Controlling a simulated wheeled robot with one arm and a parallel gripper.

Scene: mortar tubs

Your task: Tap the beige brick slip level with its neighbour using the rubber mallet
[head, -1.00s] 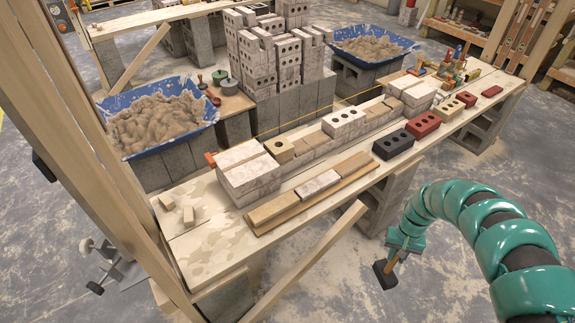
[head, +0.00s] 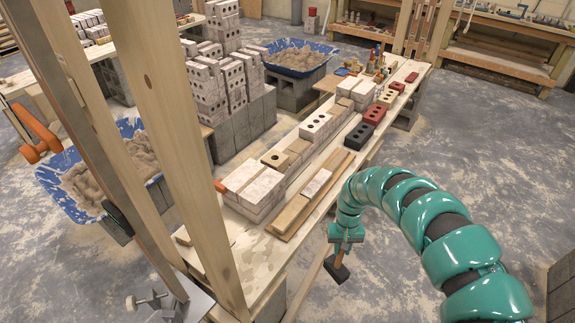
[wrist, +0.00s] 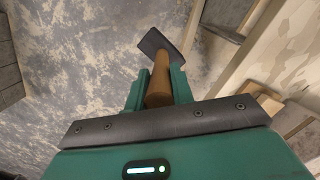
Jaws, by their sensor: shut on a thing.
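My gripper (head: 343,243) is shut on the rubber mallet (head: 337,270), which hangs head down off the bench's front side. In the wrist view my gripper (wrist: 158,88) closes around the wooden handle (wrist: 158,82), with the dark mallet head (wrist: 162,43) beyond it over the floor. A strip on the bench's front edge carries a row of slips: a beige slip (head: 290,215) at the near end, a whitish slip (head: 316,184) in the middle and another beige piece (head: 336,163) beyond. I cannot tell from here which one stands proud. The mallet is apart from them all.
A low brick course (head: 258,187) runs behind the strip. Loose black (head: 360,136) and red bricks stand farther along the bench (head: 262,252). A timber post (head: 185,150) rises at left. Blue mortar tubs (head: 128,128) stand behind. The floor right of the bench is open.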

